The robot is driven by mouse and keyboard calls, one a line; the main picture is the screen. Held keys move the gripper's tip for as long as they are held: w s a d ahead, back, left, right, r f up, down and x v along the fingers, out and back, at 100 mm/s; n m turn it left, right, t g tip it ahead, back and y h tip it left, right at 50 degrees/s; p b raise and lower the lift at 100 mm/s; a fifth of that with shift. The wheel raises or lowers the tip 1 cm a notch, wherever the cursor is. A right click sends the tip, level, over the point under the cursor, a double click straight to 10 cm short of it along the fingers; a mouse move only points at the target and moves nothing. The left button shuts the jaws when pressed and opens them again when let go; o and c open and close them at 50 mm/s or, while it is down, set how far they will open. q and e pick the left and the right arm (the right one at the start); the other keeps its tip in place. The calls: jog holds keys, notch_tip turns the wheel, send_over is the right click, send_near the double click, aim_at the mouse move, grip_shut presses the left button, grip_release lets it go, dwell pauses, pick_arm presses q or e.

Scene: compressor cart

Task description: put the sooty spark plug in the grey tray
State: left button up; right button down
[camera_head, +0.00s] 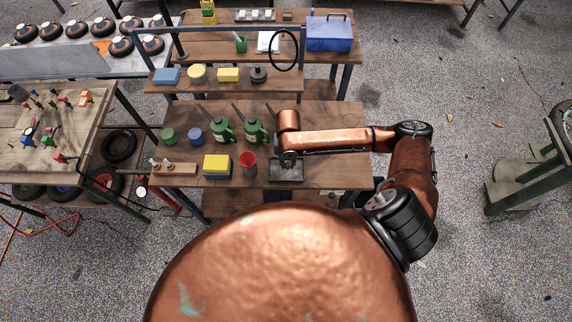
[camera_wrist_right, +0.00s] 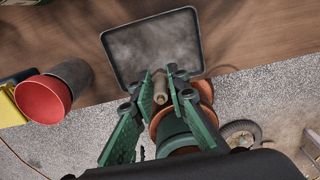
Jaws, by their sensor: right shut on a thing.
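The grey tray (camera_head: 287,176) lies on the wooden bench near its front edge, and it looks empty in the right wrist view (camera_wrist_right: 150,46). My right gripper (camera_head: 288,157) is above the tray's back part. In the right wrist view its green fingers (camera_wrist_right: 163,84) are shut on a small, dull tan-brown cylinder, the sooty spark plug (camera_wrist_right: 160,90). The plug overlaps the tray's near edge in that view; its height above the tray is hard to judge. My left gripper is not in view.
A red cup (camera_head: 248,163) stands just left of the tray. Left of it are a yellow-and-blue sponge (camera_head: 217,166) and a wooden block (camera_head: 166,168) with lighter plugs upright in it. Green oil cans (camera_head: 253,132) stand behind. Bare bench lies right of the tray.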

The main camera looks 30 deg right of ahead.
aim_at(287, 164)
jog(key=shift+w+d+f, duration=0.2)
jog(key=shift+w+f, duration=0.6)
jog(key=shift+f, duration=1.8)
jog(key=c, duration=1.9)
grip_release()
jog(key=shift+f, duration=0.15)
notch_tip(287, 164, up, 12)
jog(key=shift+r, duration=0.2)
